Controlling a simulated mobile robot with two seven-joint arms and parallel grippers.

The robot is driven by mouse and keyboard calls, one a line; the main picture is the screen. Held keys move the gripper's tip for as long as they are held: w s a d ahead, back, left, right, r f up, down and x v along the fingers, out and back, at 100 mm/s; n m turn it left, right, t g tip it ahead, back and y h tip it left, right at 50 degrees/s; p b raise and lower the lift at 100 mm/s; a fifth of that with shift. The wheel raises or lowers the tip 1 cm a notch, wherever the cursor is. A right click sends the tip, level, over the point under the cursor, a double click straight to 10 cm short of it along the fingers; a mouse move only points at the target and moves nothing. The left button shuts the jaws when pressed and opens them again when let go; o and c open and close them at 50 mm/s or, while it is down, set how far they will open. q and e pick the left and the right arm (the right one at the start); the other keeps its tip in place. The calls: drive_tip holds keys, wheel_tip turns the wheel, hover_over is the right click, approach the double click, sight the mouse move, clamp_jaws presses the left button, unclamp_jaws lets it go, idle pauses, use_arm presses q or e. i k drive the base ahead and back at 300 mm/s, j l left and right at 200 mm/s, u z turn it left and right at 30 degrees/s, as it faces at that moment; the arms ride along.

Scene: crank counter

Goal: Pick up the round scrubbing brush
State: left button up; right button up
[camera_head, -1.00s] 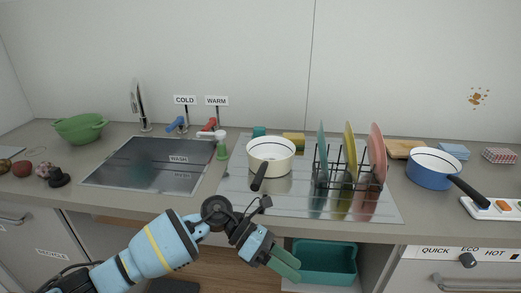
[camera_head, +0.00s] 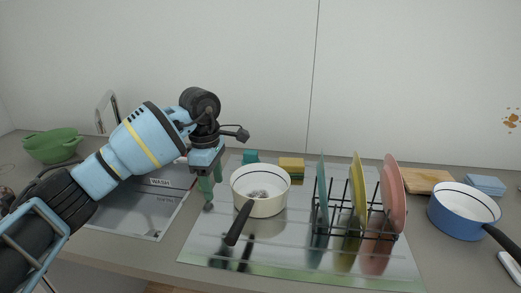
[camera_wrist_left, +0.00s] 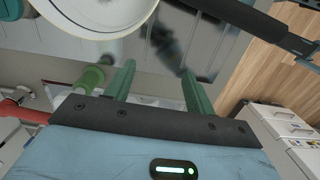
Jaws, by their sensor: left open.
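I cannot make out the round scrubbing brush for certain in the current views. A dark shape (camera_head: 6,197) shows at the left edge of the head view, cut off by the frame and my arm. My left gripper (camera_head: 212,184) is open, fingers pointing down, between the sink and the cream pot (camera_head: 262,203). In the left wrist view its two green fingers (camera_wrist_left: 158,72) are apart with nothing between them. A green cylinder (camera_wrist_left: 88,80) stands just outside the left finger there. My right gripper is not in view.
The sink (camera_head: 150,215) lies under my left arm. A dish rack (camera_head: 345,215) with several plates stands right of the pot. A yellow sponge (camera_head: 291,166) and a teal item (camera_head: 250,156) sit behind the pot. A blue pan (camera_head: 462,212) is at right, a green colander (camera_head: 52,145) at left.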

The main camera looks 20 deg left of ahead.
sight(250, 156)
drive_tip(key=i, duration=0.85)
